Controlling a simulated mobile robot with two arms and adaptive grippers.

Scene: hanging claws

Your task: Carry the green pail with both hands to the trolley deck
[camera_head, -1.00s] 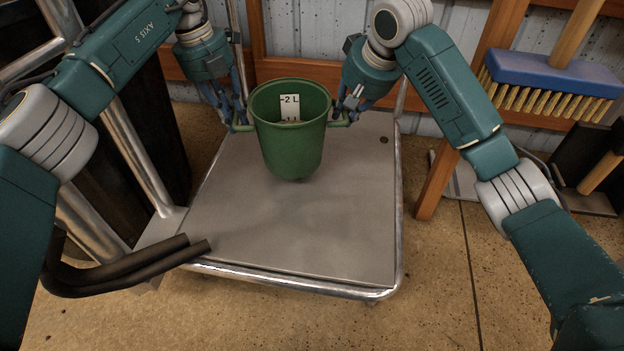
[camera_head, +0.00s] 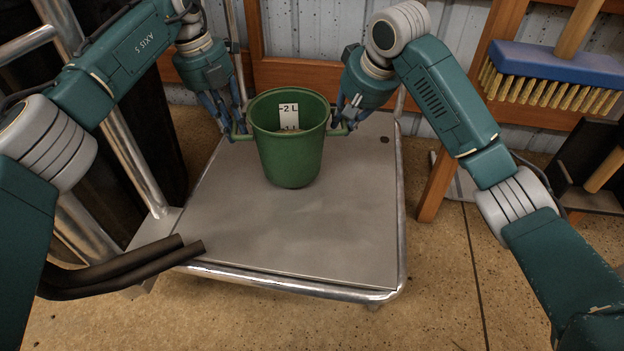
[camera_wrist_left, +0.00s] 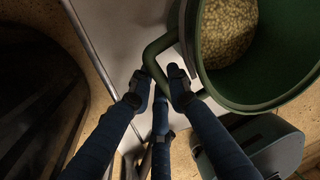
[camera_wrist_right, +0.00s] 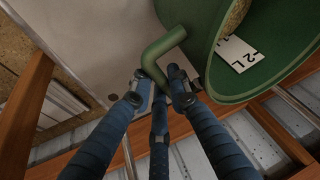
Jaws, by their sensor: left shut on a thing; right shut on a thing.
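The green pail (camera_head: 289,160) is upright over the far half of the grey trolley deck (camera_head: 310,230). Its base is at or very close to the deck; I cannot tell if it touches. A white label marked "2 L" is on its inner wall, and pale grains lie inside it in the left wrist view (camera_wrist_left: 225,35). My left gripper (camera_head: 240,131) is shut on the pail's left side handle (camera_wrist_left: 160,46). My right gripper (camera_head: 345,126) is shut on the opposite side handle (camera_wrist_right: 162,46).
The trolley has a metal rim and a black-gripped handle (camera_head: 120,268) at the left. A blue broom (camera_head: 555,68) and a dustpan are by the wall at right. A wooden post (camera_head: 438,185) stands just right of the trolley. The deck's near half is bare.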

